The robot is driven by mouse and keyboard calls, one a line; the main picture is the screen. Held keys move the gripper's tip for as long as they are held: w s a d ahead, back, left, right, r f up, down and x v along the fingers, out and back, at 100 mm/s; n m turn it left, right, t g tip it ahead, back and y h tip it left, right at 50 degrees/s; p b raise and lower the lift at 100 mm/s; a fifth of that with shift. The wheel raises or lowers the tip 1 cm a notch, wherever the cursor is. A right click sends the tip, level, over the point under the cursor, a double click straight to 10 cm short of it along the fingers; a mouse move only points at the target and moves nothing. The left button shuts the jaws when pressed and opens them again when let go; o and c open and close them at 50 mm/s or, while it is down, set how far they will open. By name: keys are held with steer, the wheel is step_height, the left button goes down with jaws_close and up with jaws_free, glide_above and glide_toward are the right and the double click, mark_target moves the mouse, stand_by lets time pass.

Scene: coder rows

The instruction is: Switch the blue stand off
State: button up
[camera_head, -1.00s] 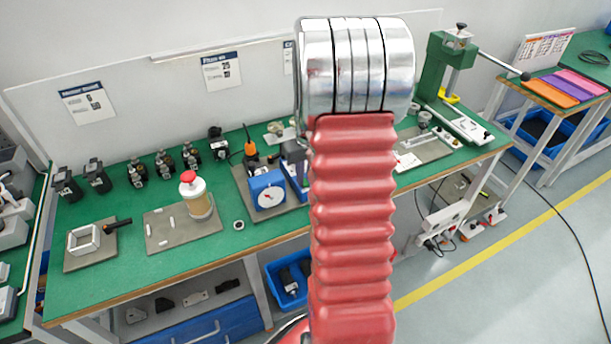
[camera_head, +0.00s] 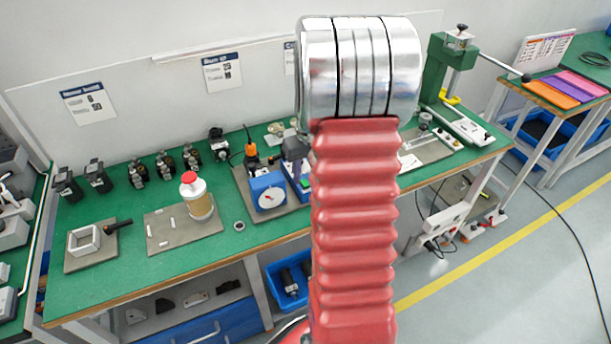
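A blue box-shaped unit with a white round dial (camera_head: 268,191) stands on a grey plate on the green workbench, left of my arm. Just right of it is a second blue part with a grey-purple top (camera_head: 297,165), partly hidden behind my arm. I cannot tell which of the two is the blue stand, and no switch or its position can be made out. My red ribbed arm with its silver end section fills the middle of the view. My gripper does not show.
A jar with a red-and-white top (camera_head: 196,195) stands on a grey plate (camera_head: 160,232) left of the dial unit. A white square frame (camera_head: 84,240) is farther left. Several small black devices line the back. A green lever press (camera_head: 447,70) stands at the right end.

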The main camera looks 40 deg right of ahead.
step_height(320, 180, up, 12)
steer(key=s, duration=0.1)
steer(key=shift+s+a, duration=0.3)
stand_by(0.7)
steer(key=s+a+r+n+t, duration=0.1)
steer(key=s+a, duration=0.3)
steer(key=a, duration=0.7)
steer(key=s+a+r+n+t, duration=0.1)
steer(key=s+a+r, duration=0.2)
steer(key=a, duration=0.8)
steer(key=s+a+r+n+t, duration=0.1)
steer(key=s+a+r+t, duration=0.1)
steer(key=s+a, duration=0.4)
steer(key=a+r, duration=0.1)
steer(key=a, duration=0.4)
steer(key=shift+n+y, duration=0.3)
steer(key=shift+n, duration=0.1)
